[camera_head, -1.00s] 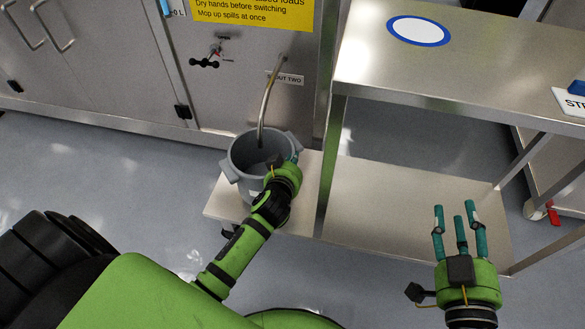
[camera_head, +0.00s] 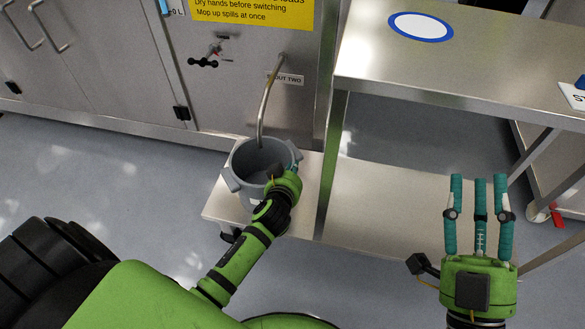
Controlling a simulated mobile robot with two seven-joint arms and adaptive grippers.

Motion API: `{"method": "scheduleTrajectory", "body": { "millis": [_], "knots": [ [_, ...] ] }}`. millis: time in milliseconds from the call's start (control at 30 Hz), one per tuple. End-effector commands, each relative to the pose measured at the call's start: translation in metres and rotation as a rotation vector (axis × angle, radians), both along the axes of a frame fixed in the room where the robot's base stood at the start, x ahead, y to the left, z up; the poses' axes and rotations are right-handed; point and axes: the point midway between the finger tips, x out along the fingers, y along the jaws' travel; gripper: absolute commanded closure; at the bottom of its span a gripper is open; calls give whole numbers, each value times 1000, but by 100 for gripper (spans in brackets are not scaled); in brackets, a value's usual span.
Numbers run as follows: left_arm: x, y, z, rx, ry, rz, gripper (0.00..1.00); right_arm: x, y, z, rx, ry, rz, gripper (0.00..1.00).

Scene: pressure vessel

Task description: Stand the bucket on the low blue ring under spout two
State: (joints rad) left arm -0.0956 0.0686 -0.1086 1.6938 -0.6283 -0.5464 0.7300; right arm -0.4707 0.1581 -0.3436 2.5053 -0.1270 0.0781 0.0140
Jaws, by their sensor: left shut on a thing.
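The grey bucket (camera_head: 243,178) is upright at the low metal shelf (camera_head: 215,207) below spout two (camera_head: 266,95). The spout's curved pipe ends over the bucket's mouth. My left gripper (camera_head: 290,170) is shut on the bucket at its right rim; its fingers are largely hidden by the wrist. I cannot tell whether the bucket's base touches the shelf. No low blue ring shows there; the bucket may hide it. A blue ring (camera_head: 420,27) with a white centre lies on the higher bench top. My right gripper (camera_head: 481,190) is open and empty at the right.
The steel bench (camera_head: 465,70) stands right of the spout, with an empty lower shelf (camera_head: 390,205). A valve handle (camera_head: 203,62) and a yellow sign (camera_head: 250,10) are on the cabinet front. Open floor (camera_head: 90,180) lies at the left.

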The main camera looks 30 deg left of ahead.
Motion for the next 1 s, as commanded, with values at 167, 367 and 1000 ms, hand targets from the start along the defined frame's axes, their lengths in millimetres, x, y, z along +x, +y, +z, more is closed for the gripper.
{"method": "scheduleTrajectory", "body": {
  "millis": [167, 367, 1000],
  "knots": [
    [1, 0, 1, 3, -4, -1, 100, -2, 0, 3, 5, -21, 3, 60],
    [0, 0, -2, 0, 1, 0, 71, -4, 0, 6, 9, -34, 5, 60],
    [-26, -7, 13, -2, 2, 1, 71, 25, -10, -50, -80, 286, -50, 60]
  ]
}}
